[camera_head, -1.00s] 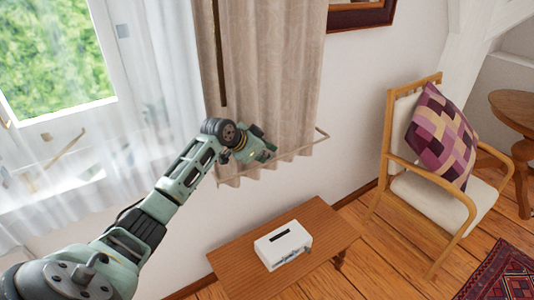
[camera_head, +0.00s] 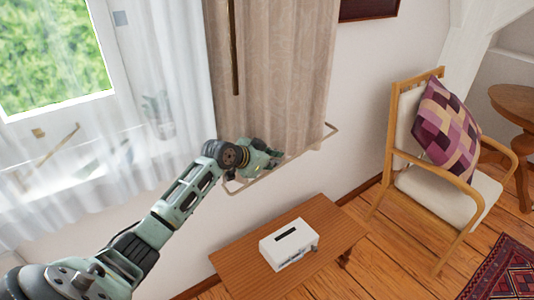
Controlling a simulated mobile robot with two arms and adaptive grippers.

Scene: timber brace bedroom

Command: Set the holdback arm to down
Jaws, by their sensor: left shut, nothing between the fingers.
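The holdback arm (camera_head: 310,148) is a thin, pale, U-shaped bar across the lower front of the beige curtain (camera_head: 285,70). It runs from the lower left, beside my gripper, up to a bent end at the right. My left gripper (camera_head: 275,155) is shut with nothing in its fingers. It is at the bar's left part, in front of the curtain's lower edge, and hides some of the bar. I cannot tell whether it touches the bar. My right gripper is out of view.
A wooden side table (camera_head: 235,268) with a white box (camera_head: 288,243) stands below. A sheer white curtain (camera_head: 170,80) and window are at the left. A wooden chair (camera_head: 447,215) with a patchwork cushion (camera_head: 447,130) is at the right. A dark rod (camera_head: 234,50) hangs by the beige curtain.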

